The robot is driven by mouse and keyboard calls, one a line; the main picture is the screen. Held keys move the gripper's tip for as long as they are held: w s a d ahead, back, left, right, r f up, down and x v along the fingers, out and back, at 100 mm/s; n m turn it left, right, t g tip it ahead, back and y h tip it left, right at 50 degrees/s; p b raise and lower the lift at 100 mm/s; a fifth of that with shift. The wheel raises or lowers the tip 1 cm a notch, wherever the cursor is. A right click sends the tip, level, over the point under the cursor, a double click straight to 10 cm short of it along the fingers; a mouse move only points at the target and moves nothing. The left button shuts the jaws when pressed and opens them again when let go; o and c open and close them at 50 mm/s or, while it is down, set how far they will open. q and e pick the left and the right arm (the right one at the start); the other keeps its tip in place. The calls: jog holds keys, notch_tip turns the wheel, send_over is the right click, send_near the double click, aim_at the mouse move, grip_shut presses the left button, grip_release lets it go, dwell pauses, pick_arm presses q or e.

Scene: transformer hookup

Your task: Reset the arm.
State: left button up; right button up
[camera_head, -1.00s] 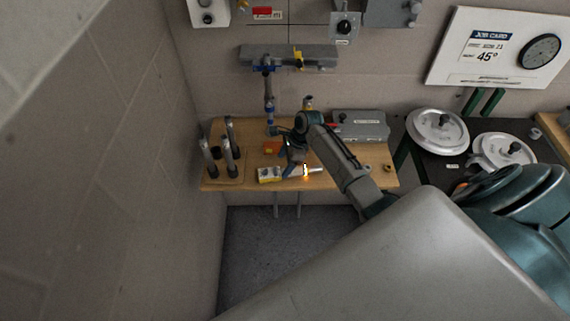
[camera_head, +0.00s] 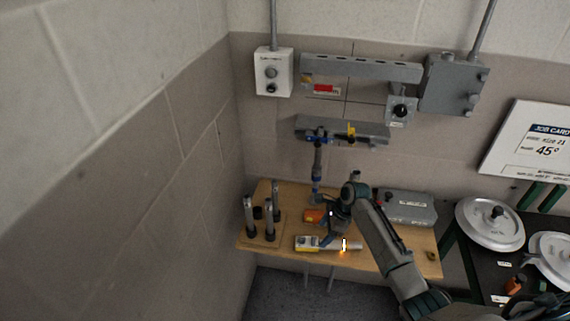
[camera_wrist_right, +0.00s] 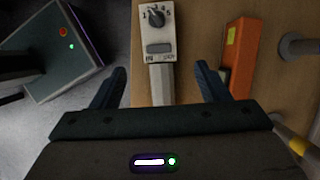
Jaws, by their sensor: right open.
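My right arm (camera_head: 378,235) reaches in from the lower right over the wooden bench. Its gripper (camera_head: 331,238) is low over the bench, by a tester with a yellow-edged white end (camera_head: 307,243) and a pale handle. In the right wrist view my right gripper (camera_wrist_right: 160,75) is open. Its two dark fingers stand on either side of the tester's grey handle, with gaps on both sides. The tester's dial face (camera_wrist_right: 157,30) lies just beyond the fingertips. I cannot tell the height between fingers and handle. My left gripper is not in view.
An orange box (camera_head: 314,216) lies close to the right gripper; it also shows in the wrist view (camera_wrist_right: 238,55). Upright dark-and-silver cylinders (camera_head: 249,218) stand at the bench's left. A grey case (camera_head: 408,207) sits behind the arm. Wall boxes and a blue-jointed hanging tool (camera_head: 317,165) are above.

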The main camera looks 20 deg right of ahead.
jog(key=shift+s+a+f, duration=0.15)
jog(key=shift+s+f, duration=0.05)
jog(key=shift+s, duration=0.15)
jog(key=s+a+r+n+t+h, duration=0.15)
jog(key=s+a+n, duration=0.25)
jog(key=s+n, duration=0.65)
jog(key=s+a+r+n+h, duration=0.25)
jog(key=s+n, duration=0.45)
jog(key=s, duration=0.7)
jog(key=s+r+n+h, duration=0.1)
jog(key=s+r+n, duration=0.5)
jog(key=s+r, duration=0.2)
notch_tip(320, 180, down, 39)
jog(key=d+b, duration=0.2)
jog(key=b, duration=0.6)
jog(key=s+f+g+b, duration=0.1)
jog(key=s+f+b, duration=0.2)
jog(key=s+f, duration=0.6)
jog(key=s+d+f+g+b, duration=0.1)
jog(key=s+f+b, duration=0.2)
jog(key=s+f, duration=0.6)
notch_tip(320, 180, down, 8)
jog(key=shift+s+d+r, duration=0.1)
jog(key=shift+s+d, duration=0.15)
